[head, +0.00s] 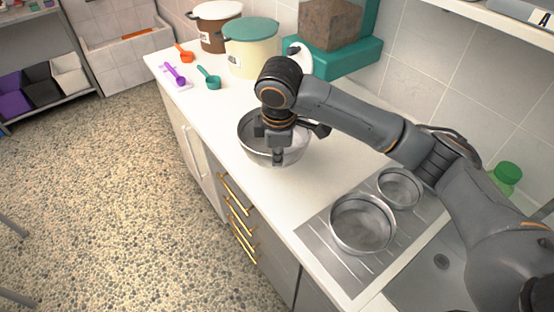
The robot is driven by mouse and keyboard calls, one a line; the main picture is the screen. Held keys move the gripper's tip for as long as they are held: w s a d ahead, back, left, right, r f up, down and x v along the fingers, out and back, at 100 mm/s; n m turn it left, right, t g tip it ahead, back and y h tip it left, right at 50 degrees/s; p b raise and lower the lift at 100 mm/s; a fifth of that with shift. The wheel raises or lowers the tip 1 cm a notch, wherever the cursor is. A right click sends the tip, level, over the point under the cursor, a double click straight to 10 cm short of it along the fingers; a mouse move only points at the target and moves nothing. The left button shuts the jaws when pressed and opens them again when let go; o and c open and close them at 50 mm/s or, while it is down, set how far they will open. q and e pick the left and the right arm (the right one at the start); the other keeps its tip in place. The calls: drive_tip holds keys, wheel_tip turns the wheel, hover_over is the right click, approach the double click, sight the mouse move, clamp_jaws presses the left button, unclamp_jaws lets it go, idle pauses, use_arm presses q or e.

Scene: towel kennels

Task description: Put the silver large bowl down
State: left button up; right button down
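The silver large bowl (293,152) is at the middle of the white counter, upright, at or just above the surface; I cannot tell whether it touches. My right gripper (280,154) points down over it, with its fingers at the bowl's rim and hiding part of the inside. I cannot tell whether the fingers are closed on the rim. My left gripper is not in view.
Two other silver bowls, a bigger one (361,226) and a smaller one (399,188), stand on the metal drainboard (352,274) by the sink. Lidded tubs (251,55), coloured scoops (208,78) and a teal dispenser (345,62) occupy the counter's back. Bare counter lies left of the bowl.

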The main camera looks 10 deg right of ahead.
drive_tip(key=w+f, duration=0.2)
drive_tip(key=w+d+f, duration=0.1)
drive_tip(key=w+f, duration=0.1)
drive_tip(key=f, duration=0.1)
drive_tip(key=shift+w+d+f+p, duration=0.15)
drive_tip(key=shift+w+f+p, duration=0.05)
drive_tip(key=shift+w+p, duration=0.2)
wheel_tip(320, 180, down, 3)
drive_tip(key=shift+w+d+p, duration=0.1)
drive_tip(key=shift+w+p, duration=0.05)
drive_tip(key=shift+p, duration=0.5)
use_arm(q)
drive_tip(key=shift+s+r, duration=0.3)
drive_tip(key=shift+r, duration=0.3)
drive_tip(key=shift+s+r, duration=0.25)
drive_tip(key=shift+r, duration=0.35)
use_arm(e)
drive_tip(key=shift+f, duration=0.3)
drive_tip(key=shift+f, duration=0.15)
drive_tip(key=c, duration=1.5)
unclamp_jaws()
